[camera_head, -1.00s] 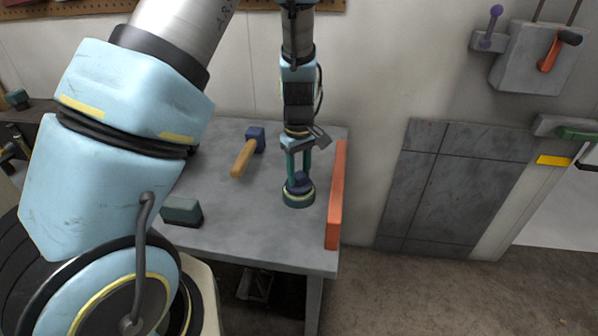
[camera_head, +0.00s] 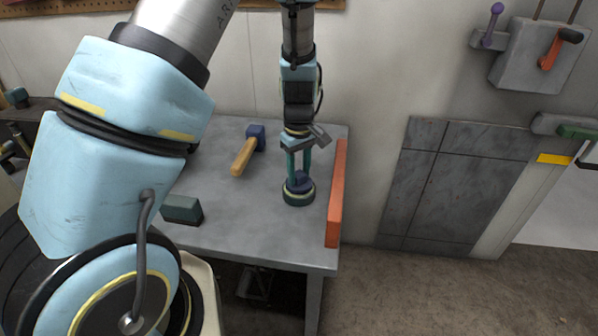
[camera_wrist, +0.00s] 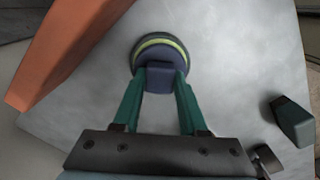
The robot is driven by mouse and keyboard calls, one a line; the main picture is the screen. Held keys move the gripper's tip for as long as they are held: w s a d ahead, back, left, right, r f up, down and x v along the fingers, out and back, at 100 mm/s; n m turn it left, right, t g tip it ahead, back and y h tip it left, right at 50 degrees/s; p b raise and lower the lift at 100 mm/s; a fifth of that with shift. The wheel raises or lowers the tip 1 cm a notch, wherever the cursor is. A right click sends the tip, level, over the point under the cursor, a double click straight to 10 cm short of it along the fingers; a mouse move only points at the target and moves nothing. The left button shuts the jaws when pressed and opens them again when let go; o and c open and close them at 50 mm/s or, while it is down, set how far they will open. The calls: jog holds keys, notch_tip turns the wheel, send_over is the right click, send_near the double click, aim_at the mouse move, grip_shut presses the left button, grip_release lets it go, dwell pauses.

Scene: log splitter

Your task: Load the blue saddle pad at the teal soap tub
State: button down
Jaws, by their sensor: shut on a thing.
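The blue saddle pad (camera_head: 300,180) has a block-like grip on a round disc. It also shows in the wrist view (camera_wrist: 158,73). My gripper (camera_head: 299,174) points down, its two teal fingers shut on the pad's grip. The teal soap tub (camera_head: 299,201) is low and round, a dark container with a yellow-green ring inside its rim (camera_wrist: 178,44). It stands on the grey table directly under the pad. The disc sits within the ring, apparently touching; the contact underneath is hidden.
The grey table (camera_head: 235,220) has an upright orange board (camera_head: 337,195) along its right edge, close to the tub. A blue-headed mallet with a wooden handle (camera_head: 243,157) lies at back left. A dark green block (camera_head: 181,209) sits front left. The table between them is clear.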

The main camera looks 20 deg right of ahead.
jog(key=shift+f, duration=0.4)
dwell(1.3)
jog(key=shift+r, duration=0.1)
jog(key=shift+r+p, duration=3.1)
jog(key=shift+r, duration=0.35)
